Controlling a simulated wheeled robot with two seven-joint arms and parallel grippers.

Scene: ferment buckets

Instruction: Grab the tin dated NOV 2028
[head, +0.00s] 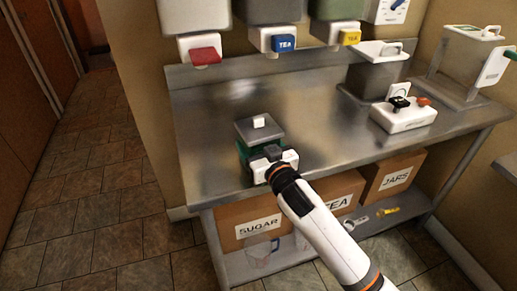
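A green tin with a grey lid and a white knob (260,129) stands on the metal counter, left of its middle and near the front edge. No date can be read on it; its front is largely hidden. My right gripper (268,160) is at the front of this tin, at about its lower half. Its fingers are hidden by the hand, so I cannot tell whether they are open, shut or touching the tin. My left gripper is not in view.
The metal counter (215,126) is clear around the tin. A white switch box (402,117) and a grey container (376,75) stand to the right. Dispensers with TEA labels (284,43) hang above the back. Boxes marked SUGAR (238,212) and JARS (393,170) sit below.

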